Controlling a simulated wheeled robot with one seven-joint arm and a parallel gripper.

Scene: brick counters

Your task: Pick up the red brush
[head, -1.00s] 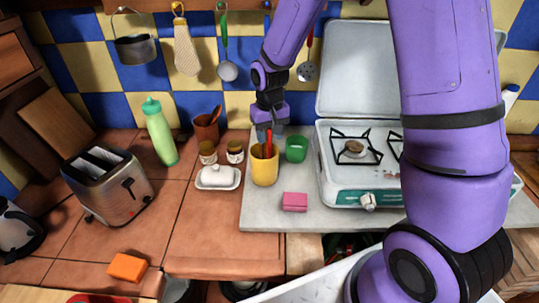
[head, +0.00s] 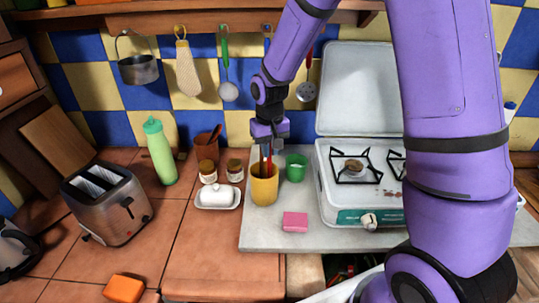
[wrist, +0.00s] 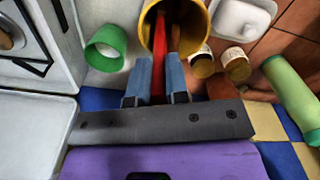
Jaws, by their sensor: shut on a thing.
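The red brush (wrist: 158,75) lies between the two blue-grey fingers of my gripper (head: 269,148), which is shut on it in the wrist view. Its lower end is inside the yellow cup (head: 264,190), which stands on the grey counter slab. In the head view a short red length of the brush shows between the fingers and the cup rim. My gripper is above the cup. The brush's lower tip is hidden in the cup, whose rim shows at the top of the wrist view (wrist: 202,36).
A green cup (head: 296,170) stands close right of the yellow cup. A white butter dish (head: 217,198) and small jars (head: 208,172) are to the left. A pink sponge (head: 295,222) lies in front. A camping stove (head: 345,215) with raised lid stands right. Utensils hang behind.

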